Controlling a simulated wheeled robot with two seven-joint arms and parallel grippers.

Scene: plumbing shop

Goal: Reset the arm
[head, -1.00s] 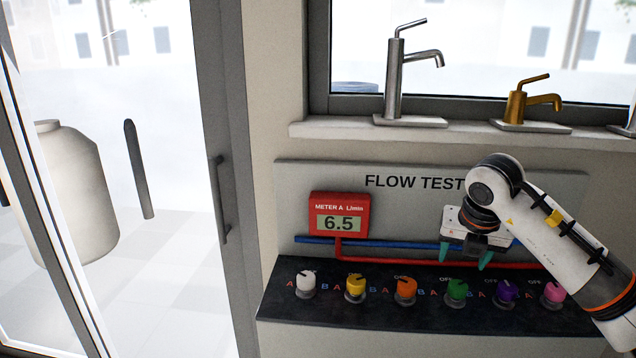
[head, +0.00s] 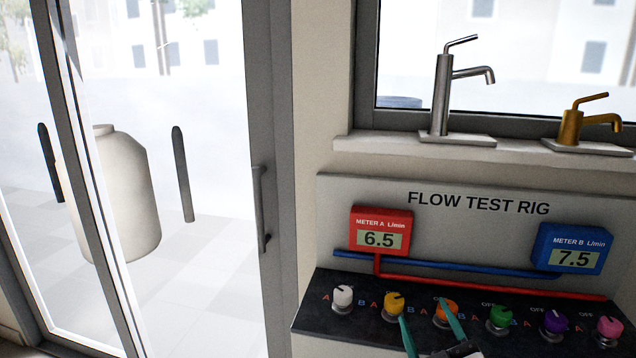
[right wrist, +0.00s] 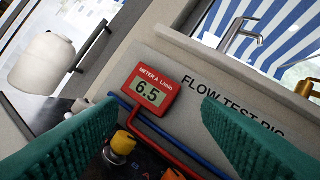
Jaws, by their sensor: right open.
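My right gripper (head: 430,335) shows at the bottom of the head view, its two green fingers spread apart with nothing between them. It is in front of the flow test rig's dark knob panel (head: 322,311), near the yellow knob (head: 393,305) and the orange knob (head: 446,311). In the right wrist view the open fingers (right wrist: 160,140) frame the red meter A (right wrist: 151,90), which reads 6.5, with a yellow knob (right wrist: 122,143) below it. My left gripper is not in view.
The blue meter B (head: 572,249) reads 7.5. White (head: 342,298), green (head: 500,318), purple (head: 555,322) and pink (head: 608,328) knobs line the panel. A chrome faucet (head: 443,95) and a gold faucet (head: 572,128) stand on the sill above. A glass door (head: 205,250) is at left.

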